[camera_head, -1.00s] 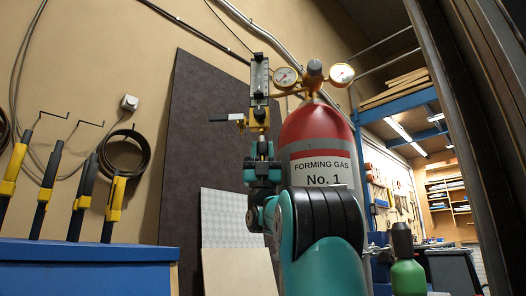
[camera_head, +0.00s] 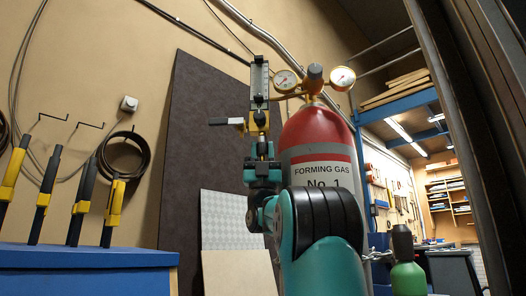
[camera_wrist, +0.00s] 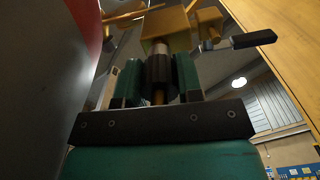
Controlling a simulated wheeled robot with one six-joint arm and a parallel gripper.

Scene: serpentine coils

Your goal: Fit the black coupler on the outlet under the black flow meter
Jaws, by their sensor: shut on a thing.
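The black flow meter (camera_head: 259,82) stands upright left of the gas cylinder's gauges, with a clear tube and a brass block (camera_head: 259,119) at its foot. My gripper (camera_head: 263,163) is below that block. In the wrist view its two green fingers (camera_wrist: 158,82) are shut on the black coupler (camera_wrist: 158,71). A silver outlet piece (camera_wrist: 159,46) hangs from the brass block, directly over the coupler's top and in line with it. I cannot tell whether it is inside the coupler or just touching. A brass stem (camera_wrist: 158,97) shows under the coupler.
A black-handled lever (camera_head: 222,121) sticks out left of the brass block; it also shows in the wrist view (camera_wrist: 253,40). The red-topped forming gas cylinder (camera_head: 318,135) stands close on the right. A dark panel (camera_head: 205,130) leans on the wall behind.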

